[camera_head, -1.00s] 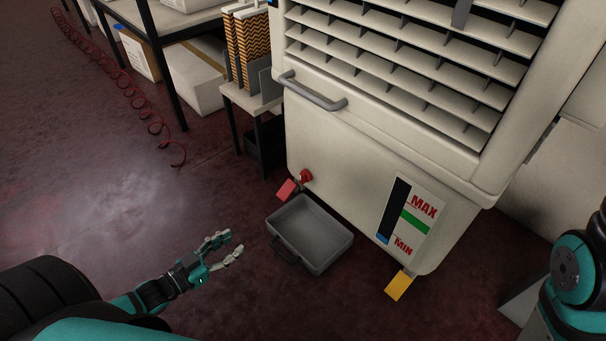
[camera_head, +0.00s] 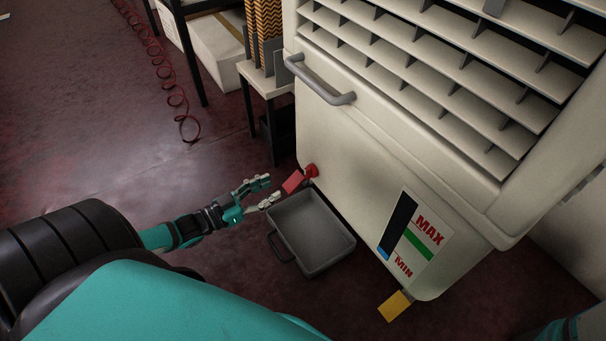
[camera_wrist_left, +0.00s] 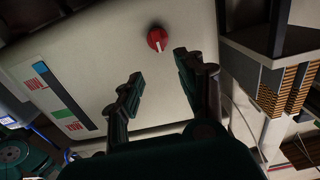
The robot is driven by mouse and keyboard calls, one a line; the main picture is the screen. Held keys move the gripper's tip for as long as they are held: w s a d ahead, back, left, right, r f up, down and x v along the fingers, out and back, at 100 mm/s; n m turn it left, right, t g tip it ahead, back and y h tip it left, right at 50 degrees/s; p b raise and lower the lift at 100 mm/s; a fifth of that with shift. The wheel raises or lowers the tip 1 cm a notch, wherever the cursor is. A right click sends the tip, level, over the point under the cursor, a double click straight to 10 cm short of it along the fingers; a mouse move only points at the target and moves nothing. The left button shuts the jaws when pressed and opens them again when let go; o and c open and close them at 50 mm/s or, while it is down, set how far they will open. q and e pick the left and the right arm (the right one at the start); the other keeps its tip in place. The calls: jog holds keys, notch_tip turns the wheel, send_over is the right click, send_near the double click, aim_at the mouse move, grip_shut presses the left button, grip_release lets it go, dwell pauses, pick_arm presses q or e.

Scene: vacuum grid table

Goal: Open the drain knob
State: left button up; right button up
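The red drain knob (camera_head: 311,171) is on the lower left of the white machine's front (camera_head: 345,130), just above the floor. A red tag (camera_head: 293,182) shows beside it. My left gripper (camera_head: 267,189) is open and empty, a short way left of the knob and tag, with its fingers pointing at them. In the left wrist view the round knob (camera_wrist_left: 157,39), with a white mark, lies ahead of and between the open fingers (camera_wrist_left: 158,72), with a gap to it. My right gripper is not in view.
A grey tray (camera_head: 313,238) with a handle stands on the floor below the knob. A yellow tag (camera_head: 395,305) hangs at the machine's lower right. A small side table (camera_head: 262,84) stands left of the machine. The floor at left is mostly clear, with a red coiled hose (camera_head: 176,98).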

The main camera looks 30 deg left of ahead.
aim_at(305, 171)
pick_arm(q)
jog(key=b+x, duration=0.5)
jog(key=x, duration=0.4)
jog(key=shift+w+d+f, duration=0.15)
jog(key=shift+w+d, duration=0.05)
jog(key=shift+w, duration=0.15)
jog(key=shift+w+d, duration=0.2)
jog(key=shift+w, duration=0.3)
grip_shut()
